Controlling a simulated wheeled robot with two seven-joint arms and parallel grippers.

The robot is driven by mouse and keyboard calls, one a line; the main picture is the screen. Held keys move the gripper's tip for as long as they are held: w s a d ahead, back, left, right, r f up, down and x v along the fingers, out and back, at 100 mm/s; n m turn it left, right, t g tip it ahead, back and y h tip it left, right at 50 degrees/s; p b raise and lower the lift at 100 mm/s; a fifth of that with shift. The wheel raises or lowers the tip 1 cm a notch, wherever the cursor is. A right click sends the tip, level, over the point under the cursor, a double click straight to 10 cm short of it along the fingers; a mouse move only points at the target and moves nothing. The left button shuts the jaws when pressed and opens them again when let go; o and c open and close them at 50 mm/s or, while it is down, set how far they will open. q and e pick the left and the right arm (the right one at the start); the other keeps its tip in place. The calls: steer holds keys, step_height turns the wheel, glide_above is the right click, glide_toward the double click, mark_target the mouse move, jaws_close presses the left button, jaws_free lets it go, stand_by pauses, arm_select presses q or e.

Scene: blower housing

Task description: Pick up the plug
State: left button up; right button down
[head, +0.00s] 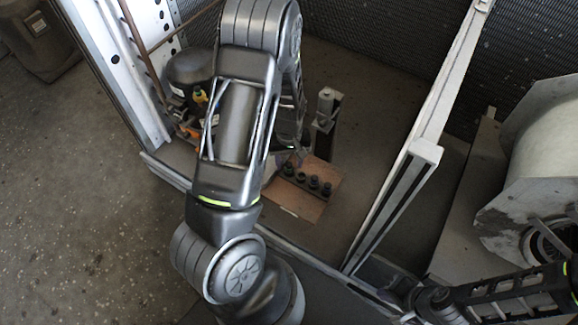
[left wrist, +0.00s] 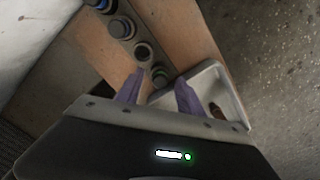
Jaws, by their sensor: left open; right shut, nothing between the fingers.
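A row of dark round plugs stands on a brown board. In the left wrist view the plug with a green ring (left wrist: 160,75) is nearest my left gripper (left wrist: 158,93). In the head view it is the dark plug (head: 288,168) at the row's left end. My left gripper is open, its two purple fingers spread just short of this plug, with nothing held. In the head view my left arm hides most of that gripper.
The brown board (head: 298,209) lies inside a metal-framed enclosure. A pale tray (left wrist: 232,98) with a small brown item adjoins the board. A post (head: 325,108) stands behind the plugs. A dark rounded unit (head: 188,68) is at left, and a grey frame bar (head: 400,190) at right.

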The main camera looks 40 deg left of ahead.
arm_select(q)
jaws_close()
stand_by(0.4)
